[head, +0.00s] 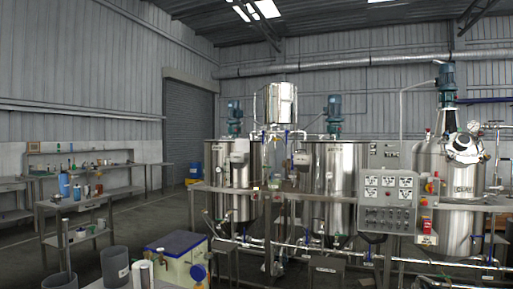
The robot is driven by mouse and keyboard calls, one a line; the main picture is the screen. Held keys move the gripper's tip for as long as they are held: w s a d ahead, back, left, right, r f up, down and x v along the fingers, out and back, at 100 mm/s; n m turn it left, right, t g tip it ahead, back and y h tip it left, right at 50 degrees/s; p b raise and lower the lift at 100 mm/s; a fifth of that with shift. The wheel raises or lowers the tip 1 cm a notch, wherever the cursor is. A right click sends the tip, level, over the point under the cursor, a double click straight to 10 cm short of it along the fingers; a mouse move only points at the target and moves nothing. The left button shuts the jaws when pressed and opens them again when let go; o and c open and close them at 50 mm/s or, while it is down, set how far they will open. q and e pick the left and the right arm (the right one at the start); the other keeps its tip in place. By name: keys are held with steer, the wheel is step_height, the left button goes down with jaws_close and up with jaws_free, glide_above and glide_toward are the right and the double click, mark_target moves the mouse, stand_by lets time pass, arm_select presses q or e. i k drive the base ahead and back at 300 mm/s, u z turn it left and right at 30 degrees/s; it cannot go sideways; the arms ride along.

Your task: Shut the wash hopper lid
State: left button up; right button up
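No label that reads "wash hopper" can be made out, so I cannot tell which thing is the hopper or how its lid stands. A steel tank (432,172) at the right has a label that looks like "CLAY" and a shiny round fitting (463,148) at its upper front; I cannot tell whether that is a lid. A cream box (180,270) with a blue top (175,243) stands at the lower front. Neither of my grippers is in view.
Two more steel tanks (231,200) (334,185) stand behind a rail with pipes. A control panel (387,190) is mounted in front. Dark grey bins (115,265) stand at lower left. Benches (75,228) with bottles line the left. Open floor lies between benches and tanks.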

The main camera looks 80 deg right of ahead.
mark_target(242, 145)
steer(key=z, duration=0.6)
steer(key=i, duration=5.55)
steer(key=z, duration=2.3)
steer(key=i, duration=5.3)
